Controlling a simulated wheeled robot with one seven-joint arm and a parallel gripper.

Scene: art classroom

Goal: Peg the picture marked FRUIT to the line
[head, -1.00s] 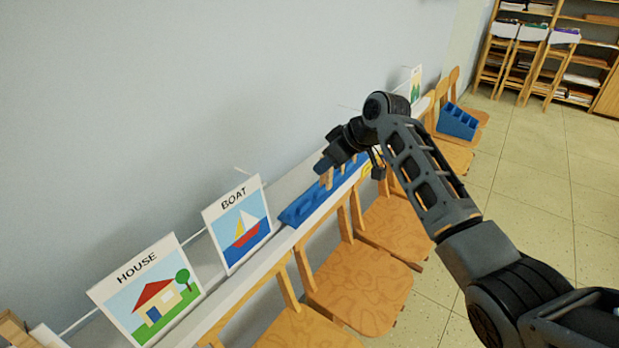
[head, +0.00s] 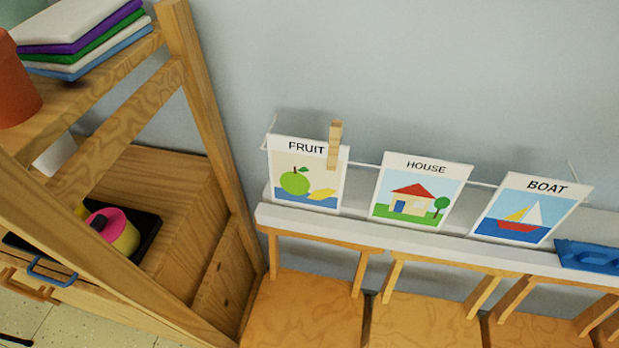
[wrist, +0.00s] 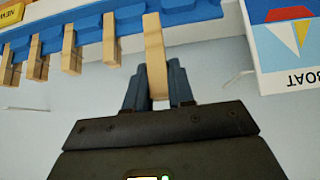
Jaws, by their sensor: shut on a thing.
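The picture marked FRUIT (head: 291,187) hangs at the line (head: 366,164) in the head view, left of the other pictures. One wooden peg (head: 335,145) stands at its upper right edge; no peg shows at its upper left corner. In the wrist view my gripper (wrist: 156,76) is shut on another wooden peg (wrist: 156,50), whose far end overlaps the blue peg rack (wrist: 108,22). I cannot tell if that peg is clear of the rack. My gripper is outside the head view.
Several pegs (wrist: 69,48) sit along the rack. A wooden shelf unit (head: 190,90) stands at left. Chairs (head: 305,310) line the ledge (head: 400,233).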

